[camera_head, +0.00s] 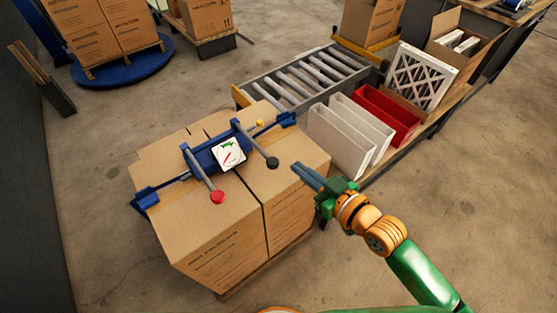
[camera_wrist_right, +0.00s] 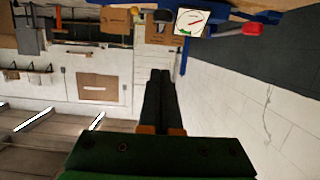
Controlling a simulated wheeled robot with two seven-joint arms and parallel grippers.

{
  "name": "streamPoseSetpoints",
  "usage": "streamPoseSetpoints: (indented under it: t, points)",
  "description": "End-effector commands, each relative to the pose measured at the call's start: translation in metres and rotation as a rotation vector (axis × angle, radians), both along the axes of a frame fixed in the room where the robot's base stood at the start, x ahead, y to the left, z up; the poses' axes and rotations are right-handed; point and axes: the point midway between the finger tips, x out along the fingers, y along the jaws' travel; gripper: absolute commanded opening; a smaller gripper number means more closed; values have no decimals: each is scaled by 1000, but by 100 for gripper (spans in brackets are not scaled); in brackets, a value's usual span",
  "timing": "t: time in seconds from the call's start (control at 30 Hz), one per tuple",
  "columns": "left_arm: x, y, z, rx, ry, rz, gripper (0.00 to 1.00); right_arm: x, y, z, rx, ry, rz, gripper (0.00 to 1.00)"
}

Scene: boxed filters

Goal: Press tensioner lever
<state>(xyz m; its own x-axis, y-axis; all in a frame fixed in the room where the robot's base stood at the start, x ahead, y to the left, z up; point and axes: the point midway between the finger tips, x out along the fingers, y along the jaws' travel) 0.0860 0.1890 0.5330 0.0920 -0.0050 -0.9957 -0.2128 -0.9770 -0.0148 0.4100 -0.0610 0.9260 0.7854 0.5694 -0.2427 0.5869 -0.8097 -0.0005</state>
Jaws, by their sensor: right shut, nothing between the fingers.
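A blue strapping tool (camera_head: 200,158) lies across the top of the brown cartons (camera_head: 225,235). It has a lever with a red knob (camera_head: 217,196), a lever with a black knob (camera_head: 272,162) and a white dial (camera_head: 228,154) with a red needle and a green mark. I cannot tell from the pictures which lever is the tensioner. My right gripper (camera_head: 303,174) is shut and empty, just right of the black knob and apart from it. In the right wrist view its fingers (camera_wrist_right: 160,78) are together, with the dial (camera_wrist_right: 190,22) and red knob (camera_wrist_right: 251,28) above. My left gripper is out of view.
A roller conveyor (camera_head: 305,75) stands behind the cartons. White panels (camera_head: 340,140), a red bin (camera_head: 385,115) and a white-framed filter (camera_head: 423,75) stand on the bench at right. Another stack of cartons (camera_head: 105,25) sits on a blue turntable (camera_head: 120,68) at the back left.

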Motion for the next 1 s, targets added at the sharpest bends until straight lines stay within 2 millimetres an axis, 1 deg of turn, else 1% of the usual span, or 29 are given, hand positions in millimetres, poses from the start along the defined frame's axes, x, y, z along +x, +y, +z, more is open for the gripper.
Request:
streamPoseSetpoints:
  t: [0.2, 0.43, 0.5, 0.6, 0.67, 0.8, 1.0]
  points:
    - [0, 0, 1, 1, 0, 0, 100, 35, 26, -9, 2, -2, 2, 0]
    - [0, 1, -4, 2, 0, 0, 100, 73, 54, -23, 0, -1, 1, 0]
    - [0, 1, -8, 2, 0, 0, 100, 73, 53, -38, -4, 1, 3, 0]
    - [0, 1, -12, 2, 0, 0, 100, 72, 53, -52, -3, 1, 1, 0]
    - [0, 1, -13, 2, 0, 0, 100, 72, 53, -58, -3, 0, 2, 0]
    - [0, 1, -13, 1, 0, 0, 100, 72, 53, -63, -2, 0, 1, 0]
    - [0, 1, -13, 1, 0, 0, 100, 72, 53, -62, -1, 0, 1, 0]
